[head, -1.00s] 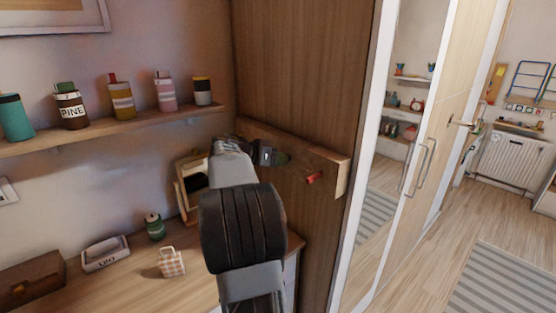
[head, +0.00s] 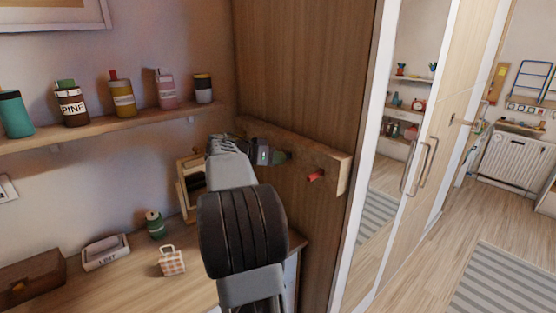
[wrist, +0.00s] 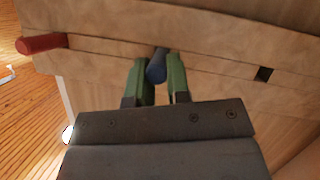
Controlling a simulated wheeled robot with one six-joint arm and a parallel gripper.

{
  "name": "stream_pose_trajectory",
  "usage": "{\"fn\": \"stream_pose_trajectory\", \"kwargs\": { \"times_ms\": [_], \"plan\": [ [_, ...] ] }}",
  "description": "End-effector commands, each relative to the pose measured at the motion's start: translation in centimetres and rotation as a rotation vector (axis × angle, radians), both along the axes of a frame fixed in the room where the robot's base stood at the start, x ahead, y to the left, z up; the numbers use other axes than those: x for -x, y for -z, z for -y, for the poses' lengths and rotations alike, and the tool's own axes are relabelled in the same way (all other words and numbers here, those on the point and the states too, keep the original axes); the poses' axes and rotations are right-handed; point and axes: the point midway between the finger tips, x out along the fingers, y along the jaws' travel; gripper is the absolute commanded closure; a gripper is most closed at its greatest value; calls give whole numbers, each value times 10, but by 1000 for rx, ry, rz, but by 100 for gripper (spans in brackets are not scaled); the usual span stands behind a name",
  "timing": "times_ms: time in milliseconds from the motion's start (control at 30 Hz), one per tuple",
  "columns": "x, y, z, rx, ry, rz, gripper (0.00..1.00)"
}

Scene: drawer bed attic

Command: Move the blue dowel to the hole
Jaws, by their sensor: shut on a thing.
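The blue dowel (wrist: 156,68) shows in the wrist view between the green fingers of my gripper (wrist: 160,80), which is shut on it. The dowel points at the wooden rail; I cannot tell whether its far end is in the rail. A dark square hole (wrist: 264,74) is in the rail, right of the dowel in the wrist view and apart from it. In the head view my gripper (head: 286,157) is at the rail, and the dowel and hole are hidden there.
The wooden rail (head: 338,170) is fixed on the wardrobe side. A red dowel sticks out of it (head: 316,175), right of my gripper in the head view; it also shows at the left in the wrist view (wrist: 42,43). A shelf (head: 120,128) with several bottles is at left.

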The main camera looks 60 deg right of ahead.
Motion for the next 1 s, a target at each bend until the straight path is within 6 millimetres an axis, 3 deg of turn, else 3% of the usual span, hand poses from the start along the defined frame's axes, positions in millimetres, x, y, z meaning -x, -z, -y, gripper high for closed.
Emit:
{"fn": "stream_pose_trajectory", "kwargs": {
  "times_ms": [1000],
  "plan": [
    [-10,1,-31,1,0,0,100]
  ]
}}
